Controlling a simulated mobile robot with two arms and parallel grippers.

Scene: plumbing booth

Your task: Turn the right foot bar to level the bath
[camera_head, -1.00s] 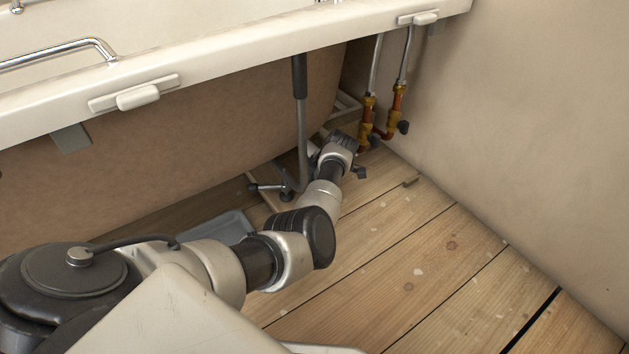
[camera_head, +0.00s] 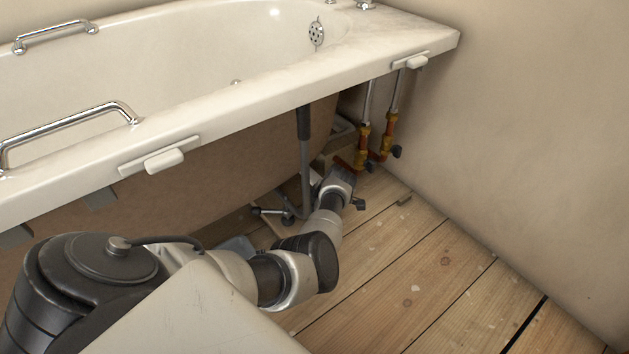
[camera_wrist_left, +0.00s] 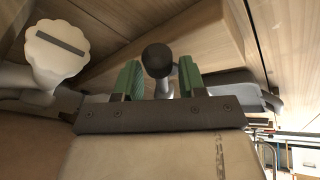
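The bath (camera_head: 235,90) is white, with its near rim running across the head view. Under it, a thin metal bar with a black end (camera_head: 257,211) sticks out to the left near the foot of a grey pipe (camera_head: 304,160). My left gripper (camera_head: 342,178) is low under the bath's right end, its fingers hard to make out there. In the left wrist view, a foot bar with a round black knob (camera_wrist_left: 157,61) stands between the green finger pads of the left gripper (camera_wrist_left: 158,82). Narrow gaps show beside the bar. My right gripper is not in view.
Copper pipes with brass valves (camera_head: 363,140) rise close to the right of my left gripper. The wall (camera_head: 530,130) bounds the right side. Bare floorboards (camera_head: 400,285) lie in front. A white scalloped slotted cap (camera_wrist_left: 57,52) is at the upper left of the wrist view.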

